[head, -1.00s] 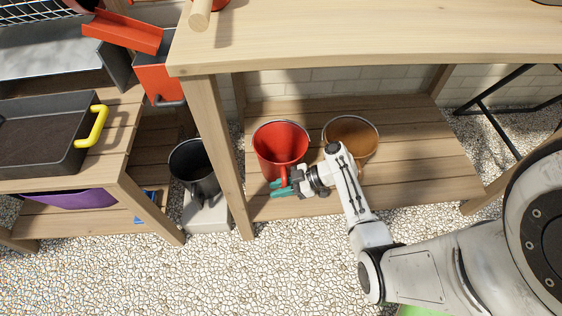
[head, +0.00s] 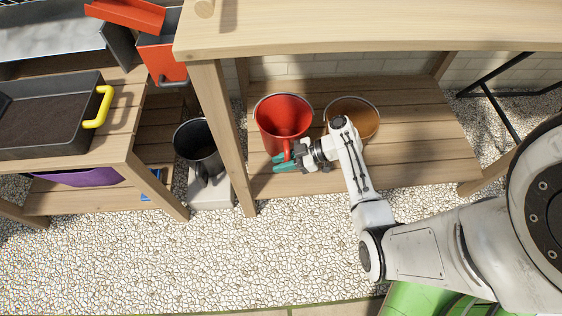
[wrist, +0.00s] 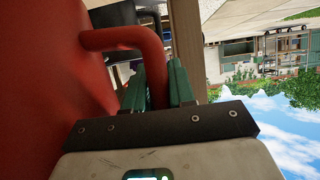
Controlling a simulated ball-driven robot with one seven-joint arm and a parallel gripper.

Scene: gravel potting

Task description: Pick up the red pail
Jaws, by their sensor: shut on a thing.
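The red pail (head: 284,112) stands upright on the lower wooden shelf (head: 400,165) under the table in the head view. A red handle sticks out from its near side. My gripper (head: 284,163) is at that handle, coming from the right. In the wrist view the pail's red wall (wrist: 50,70) fills the left side, and its curved handle (wrist: 135,38) runs down between the green fingers of my gripper (wrist: 160,85). The fingers are shut on the handle. The pail's base is partly hidden behind the gripper in the head view.
A brown pail (head: 352,112) stands close to the right of the red one, partly behind my arm. A wooden table leg (head: 225,140) rises to the left. A black bucket (head: 198,148) stands beyond it on a pale block (head: 208,192). The tabletop (head: 380,25) overhangs the shelf.

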